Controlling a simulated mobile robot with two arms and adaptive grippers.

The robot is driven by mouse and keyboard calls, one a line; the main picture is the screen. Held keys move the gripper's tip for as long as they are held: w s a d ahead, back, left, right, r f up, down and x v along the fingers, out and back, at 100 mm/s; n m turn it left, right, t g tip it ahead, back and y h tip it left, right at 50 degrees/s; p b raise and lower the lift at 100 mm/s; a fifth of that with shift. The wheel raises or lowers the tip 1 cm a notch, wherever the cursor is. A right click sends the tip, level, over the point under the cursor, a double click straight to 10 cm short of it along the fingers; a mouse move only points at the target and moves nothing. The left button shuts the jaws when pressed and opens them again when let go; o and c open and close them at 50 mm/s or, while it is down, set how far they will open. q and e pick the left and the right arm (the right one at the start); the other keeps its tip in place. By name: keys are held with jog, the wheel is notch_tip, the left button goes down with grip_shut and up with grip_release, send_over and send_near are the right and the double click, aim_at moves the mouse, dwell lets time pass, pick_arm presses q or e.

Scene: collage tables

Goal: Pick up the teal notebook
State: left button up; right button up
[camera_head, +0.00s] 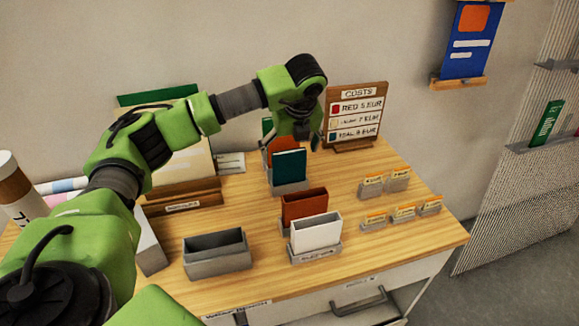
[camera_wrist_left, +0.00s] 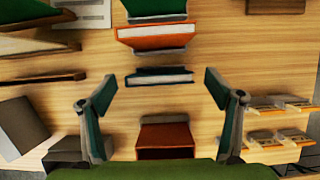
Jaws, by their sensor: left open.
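The teal notebook (camera_head: 289,165) stands upright in a grey holder (camera_head: 290,188) on the wooden table, in front of an orange notebook (camera_head: 281,146). From above, the teal notebook (camera_wrist_left: 160,78) is a dark narrow strip with pale page edges. My left gripper (camera_head: 309,138) is open and empty, above and near the notebook in the head view. In the left wrist view, its two fingers (camera_wrist_left: 160,88) are spread wide, and the notebook lies just beyond the fingertips, between their lines. No contact shows. My right gripper is in neither view.
A reddish-brown box (camera_head: 304,206) and a white box (camera_head: 316,233) stand in front. An empty grey bin (camera_head: 217,254) is at front left. A costs sign (camera_head: 355,115) stands behind at right. Small tagged holders (camera_head: 397,181) are on the right. Bare wood (camera_head: 258,275) lies at the front.

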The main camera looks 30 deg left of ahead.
pick_arm(q)
jog(key=shift+x, duration=0.85)
jog(key=shift+r, duration=0.1)
jog(key=c, duration=1.6)
jog(key=shift+o, duration=0.2)
